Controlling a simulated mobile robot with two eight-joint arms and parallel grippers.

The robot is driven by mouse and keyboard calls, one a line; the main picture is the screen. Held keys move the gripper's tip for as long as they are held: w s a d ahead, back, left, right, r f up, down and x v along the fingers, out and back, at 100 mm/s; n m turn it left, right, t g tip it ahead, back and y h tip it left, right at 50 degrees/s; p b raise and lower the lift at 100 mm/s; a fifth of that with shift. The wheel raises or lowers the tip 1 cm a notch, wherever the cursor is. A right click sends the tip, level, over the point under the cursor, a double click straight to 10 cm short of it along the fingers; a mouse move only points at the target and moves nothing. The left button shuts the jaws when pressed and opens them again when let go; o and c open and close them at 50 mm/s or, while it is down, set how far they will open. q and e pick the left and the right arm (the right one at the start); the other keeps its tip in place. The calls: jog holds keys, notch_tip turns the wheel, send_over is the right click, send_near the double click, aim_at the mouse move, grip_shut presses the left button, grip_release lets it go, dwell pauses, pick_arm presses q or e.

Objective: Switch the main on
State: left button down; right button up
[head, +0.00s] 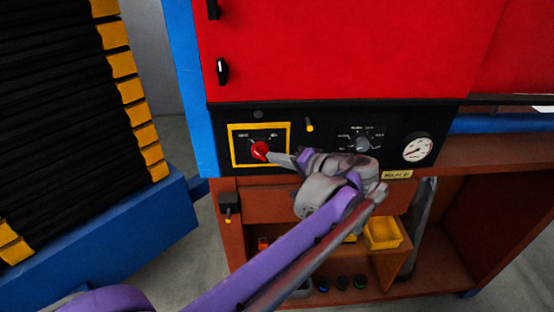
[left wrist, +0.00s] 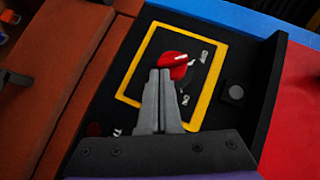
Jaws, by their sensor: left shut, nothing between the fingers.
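The main switch is a red rotary knob (head: 260,150) inside a yellow square frame (head: 232,146) on the black control panel (head: 300,115). My left gripper (head: 276,156) is shut and empty, with its fingertips right at the knob's lower right side in the head view. In the left wrist view the red knob (left wrist: 173,66) shows just beyond the shut fingertips (left wrist: 163,74), which cover part of it. I cannot tell whether the fingertips touch the knob. My right gripper is not in view.
A second dial (head: 362,144) and a round white gauge (head: 417,149) sit to the right on the panel. Red doors (head: 340,50) are above. A brown shelf below holds yellow bins (head: 383,234). A blue-based rack (head: 120,235) stands at left.

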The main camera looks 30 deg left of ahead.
pick_arm(q)
jog(key=f+m+t+y+b, duration=0.1)
jog(key=m+y+b, duration=0.1)
jog(key=m, duration=0.1)
jog(key=a+f+m+t+y+b, duration=0.1)
jog(key=m+y+b, duration=0.2)
jog(key=s+a+f+m+t+y+b, duration=0.1)
jog(key=m+y+b, duration=0.2)
jog(key=m, duration=0.1)
jog(key=shift+s+f+t, duration=0.1)
jog(key=shift+f+t, duration=0.2)
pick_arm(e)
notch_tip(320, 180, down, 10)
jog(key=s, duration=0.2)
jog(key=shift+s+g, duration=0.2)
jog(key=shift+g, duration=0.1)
pick_arm(q)
jog(key=shift+d, duration=0.15)
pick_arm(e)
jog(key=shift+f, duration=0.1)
pick_arm(q)
jog(key=b+v, duration=0.1)
jog(key=v, duration=0.9)
jog(key=shift+s+d+f, duration=0.15)
jog(key=shift+d+f, duration=0.1)
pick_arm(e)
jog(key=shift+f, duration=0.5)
